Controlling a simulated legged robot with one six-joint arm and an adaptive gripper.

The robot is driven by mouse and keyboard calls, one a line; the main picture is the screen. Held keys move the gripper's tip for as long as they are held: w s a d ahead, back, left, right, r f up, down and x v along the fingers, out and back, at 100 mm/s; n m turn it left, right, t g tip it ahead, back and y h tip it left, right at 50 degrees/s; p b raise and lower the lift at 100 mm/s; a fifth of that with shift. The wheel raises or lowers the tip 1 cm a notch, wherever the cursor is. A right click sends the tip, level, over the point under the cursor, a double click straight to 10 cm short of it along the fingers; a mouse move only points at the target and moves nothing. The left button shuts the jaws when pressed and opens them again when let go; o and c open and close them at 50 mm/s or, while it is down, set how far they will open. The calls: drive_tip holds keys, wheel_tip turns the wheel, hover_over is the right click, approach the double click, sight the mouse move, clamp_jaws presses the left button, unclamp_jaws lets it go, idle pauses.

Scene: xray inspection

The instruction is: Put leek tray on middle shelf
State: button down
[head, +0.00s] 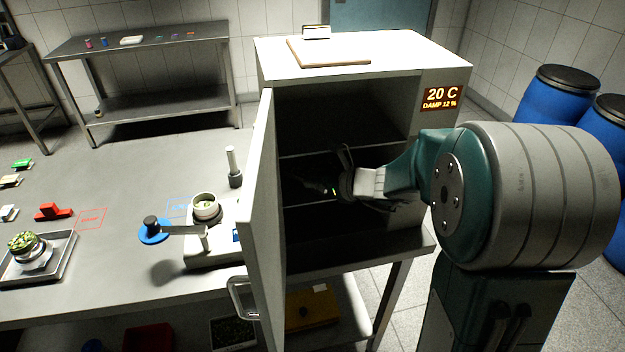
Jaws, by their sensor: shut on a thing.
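The white cabinet (345,58) stands open, its door (262,225) swung out to the left. Inside it, a pale shelf edge (330,150) crosses the dark opening, and another edge (310,205) shows lower down. My gripper (335,182) reaches in from the right, between these two edges. It is shut on a dark, flat thing (308,186), most likely the leek tray. Deep shadow hides its outline, its contents and any label. I cannot tell whether it touches the shelf below.
The cabinet door stands beside the long table (130,200), which carries a metal tray (62,262) with a bowl of green pieces and a small device with a cup (205,207). A back bench (150,42) holds small items. Blue drums (553,105) stand at right.

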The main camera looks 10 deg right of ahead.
drive_tip(key=shift+d+f, duration=0.1)
drive_tip(key=shift+d, duration=0.1)
drive_tip(key=c, duration=0.8)
unclamp_jaws()
drive_tip(key=shift+a, duration=0.1)
drive_tip(key=v, duration=1.2)
drive_tip(key=s+a+n+g+h, duration=0.3)
drive_tip(key=s+a+n+g, duration=0.2)
drive_tip(key=s+a+n, duration=0.65)
drive_tip(key=s+d+r+n+t+h, duration=0.1)
drive_tip(key=s+d+n+h, duration=0.4)
drive_tip(key=n, duration=1)
drive_tip(key=s+h, duration=0.1)
drive_tip(key=s, duration=0.2)
drive_tip(key=shift+d+r, duration=0.2)
